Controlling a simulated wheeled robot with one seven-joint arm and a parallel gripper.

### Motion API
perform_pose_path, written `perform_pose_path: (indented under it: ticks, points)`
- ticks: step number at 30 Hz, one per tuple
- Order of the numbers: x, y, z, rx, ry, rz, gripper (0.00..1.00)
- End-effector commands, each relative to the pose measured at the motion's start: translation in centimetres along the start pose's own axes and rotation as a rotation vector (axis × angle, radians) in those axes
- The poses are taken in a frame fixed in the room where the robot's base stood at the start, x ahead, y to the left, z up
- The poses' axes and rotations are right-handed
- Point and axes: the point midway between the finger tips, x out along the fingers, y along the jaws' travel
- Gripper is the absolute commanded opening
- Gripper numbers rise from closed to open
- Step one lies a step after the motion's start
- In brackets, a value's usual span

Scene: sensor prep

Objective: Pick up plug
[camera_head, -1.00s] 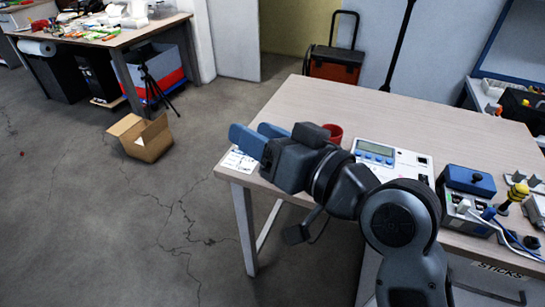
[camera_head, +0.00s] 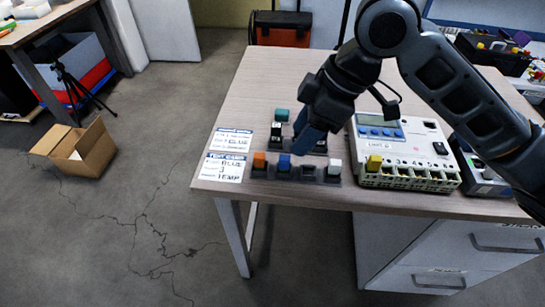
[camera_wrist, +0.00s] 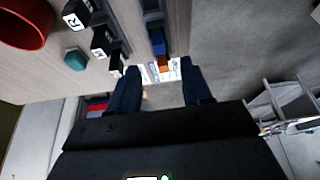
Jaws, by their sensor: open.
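Coloured plugs stand in a row at the table's front edge in the head view: an orange plug (camera_head: 259,161), a blue plug (camera_head: 284,163) and a white plug (camera_head: 335,169). A darker piece (camera_head: 308,171) sits between blue and white. A yellow plug (camera_head: 374,162) sits at the left end of the meter box. My gripper (camera_head: 308,137) is above the table just behind the row, pointing down, empty. In the wrist view the open fingers (camera_wrist: 160,88) show. The blue plug (camera_wrist: 157,42) and orange plug (camera_wrist: 164,63) lie beyond them. Which plug is meant, I cannot tell.
Black blocks (camera_wrist: 104,41) with white letters and a teal piece (camera_wrist: 76,60) stand near a red cup (camera_wrist: 22,22). Printed cards (camera_head: 227,167) lie at the table's left corner. The meter box (camera_head: 385,133) is right of my gripper. Table behind is clear.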

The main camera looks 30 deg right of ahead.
Motion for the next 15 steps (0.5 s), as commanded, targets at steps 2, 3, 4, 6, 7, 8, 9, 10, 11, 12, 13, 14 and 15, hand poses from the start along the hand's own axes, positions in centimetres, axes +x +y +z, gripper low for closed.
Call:
perform_pose_path:
  ticks: [2,3,4,6,7,8,9,10,11,12,13,14,15]
  points:
    - [0.5,0.1,0.4,0.000,-0.012,-0.002,0.49]
    - [0.8,0.1,0.4,0.001,-0.013,-0.003,0.49]
    - [1.1,0.1,0.4,0.001,-0.013,-0.004,0.49]
    - [1.9,0.0,0.3,0.001,-0.011,-0.004,0.49]
    - [2.2,0.0,0.3,0.001,-0.010,-0.003,0.49]
    - [2.5,0.0,0.3,0.001,-0.010,-0.003,0.49]
    - [2.8,0.0,0.3,0.001,-0.011,-0.003,0.49]
    - [3.1,0.0,0.4,0.001,-0.011,-0.003,0.49]
    - [3.4,0.0,0.4,0.002,-0.010,-0.004,0.49]
    - [3.9,0.1,0.4,0.002,-0.010,-0.003,0.49]
    - [4.4,0.1,0.5,0.001,-0.011,-0.003,0.49]
    - [4.8,0.1,0.5,0.001,-0.010,-0.003,0.49]
    - [5.5,0.1,0.5,0.001,-0.010,-0.003,0.49]
